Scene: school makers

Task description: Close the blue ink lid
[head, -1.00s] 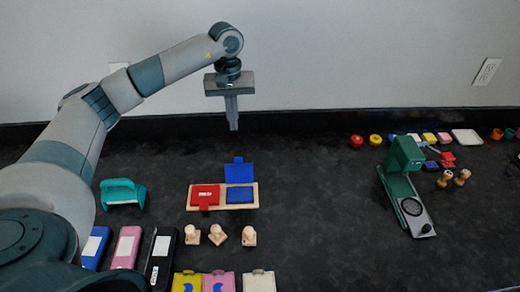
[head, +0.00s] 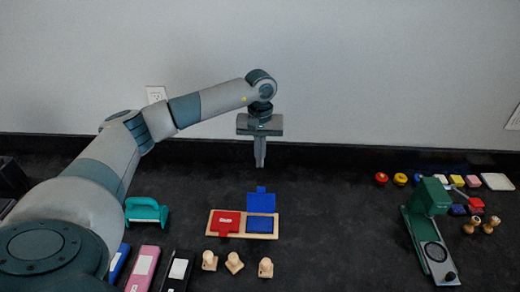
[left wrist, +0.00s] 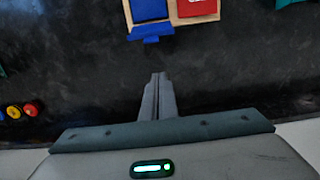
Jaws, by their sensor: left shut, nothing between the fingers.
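The blue ink pad (head: 259,225) sits in the right half of a light wooden tray (head: 211,231). Its blue lid (head: 261,202) stands open, tilted up at the back edge of the pad. A red ink pad (head: 227,222) lies beside it in the left half, its red lid down. My left gripper (head: 260,165) is shut and empty, pointing down above and behind the blue lid, apart from it. In the left wrist view the shut fingers (left wrist: 158,78) point toward the blue lid (left wrist: 151,32). My right gripper is not in view.
Several wooden stamps (head: 234,262) stand in front of the tray. A teal hole punch (head: 146,212) is to its left. A green press (head: 428,225) stands to the right. The counter between tray and press is clear; a wall rises behind.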

